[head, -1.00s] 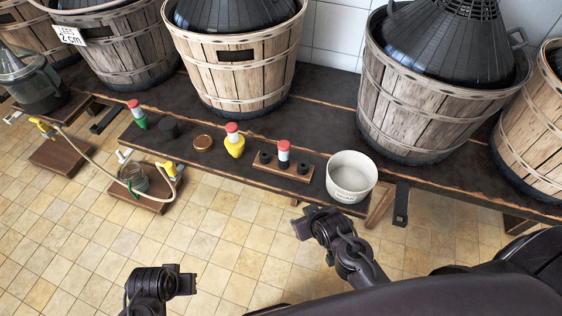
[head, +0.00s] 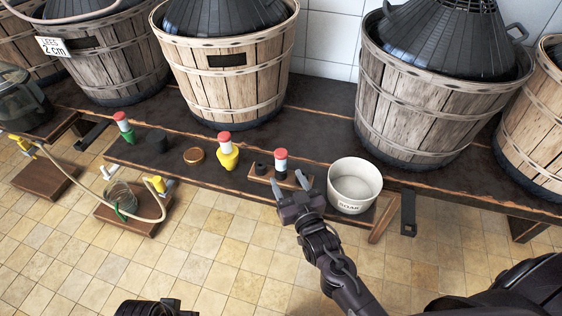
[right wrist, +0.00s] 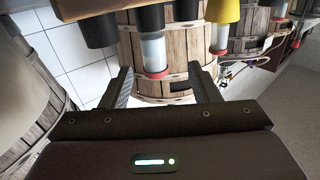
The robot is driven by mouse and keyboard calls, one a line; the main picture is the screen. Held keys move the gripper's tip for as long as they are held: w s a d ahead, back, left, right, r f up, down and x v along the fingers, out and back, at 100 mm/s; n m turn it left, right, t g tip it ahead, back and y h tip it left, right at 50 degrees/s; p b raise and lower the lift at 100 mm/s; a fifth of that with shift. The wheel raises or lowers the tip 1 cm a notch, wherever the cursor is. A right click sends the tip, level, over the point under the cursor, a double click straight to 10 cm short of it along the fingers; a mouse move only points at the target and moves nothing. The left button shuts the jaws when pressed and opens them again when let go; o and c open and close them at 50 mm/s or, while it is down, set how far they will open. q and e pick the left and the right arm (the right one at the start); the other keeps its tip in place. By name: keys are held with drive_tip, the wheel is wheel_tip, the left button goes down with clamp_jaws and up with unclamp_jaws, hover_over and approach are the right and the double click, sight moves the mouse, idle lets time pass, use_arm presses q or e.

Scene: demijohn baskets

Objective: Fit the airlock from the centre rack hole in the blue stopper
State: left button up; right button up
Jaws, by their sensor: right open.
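The airlock (head: 281,160), a clear tube with a red cap, stands upright in the centre hole of a small wooden rack (head: 250,178). It also shows upside down in the right wrist view (right wrist: 155,52). My right gripper (head: 299,188) is open and empty at the rack's front right, partly hiding it. In the wrist view the airlock lies between the fingers' lines, beyond their tips, with no contact visible. No clearly blue stopper shows; a dark plug (head: 157,140) stands further left on the bench. My left gripper (head: 152,308) is cut off at the bottom edge.
A yellow stopper (head: 228,158) and a green stopper (head: 126,134) each carry a red-capped airlock. A gold lid (head: 194,156) lies between them. A white pot (head: 354,186) stands close right of my right gripper. Large basketed demijohns (head: 225,75) line the back.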

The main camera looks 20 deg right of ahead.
sight(283, 164)
drive_tip(key=w, duration=0.3)
drive_tip(key=w+b, duration=0.1)
drive_tip(key=w, duration=0.3)
drive_tip(key=shift+w+d, duration=0.2)
drive_tip(key=shift+w, duration=0.1)
drive_tip(key=c, duration=1.1)
use_arm(q)
drive_tip(key=shift+w+d+f+t+h, duration=0.15)
drive_tip(key=shift+w+d+f+t, duration=0.1)
drive_tip(key=shift+d, duration=0.15)
drive_tip(key=shift+w+d+f+t+h, duration=0.15)
drive_tip(key=shift+d+t, duration=0.1)
drive_tip(key=shift+d, duration=0.15)
use_arm(e)
drive_tip(key=shift+o, duration=0.2)
use_arm(q)
drive_tip(key=shift+r, duration=0.1)
use_arm(e)
drive_tip(key=shift+r, duration=0.1)
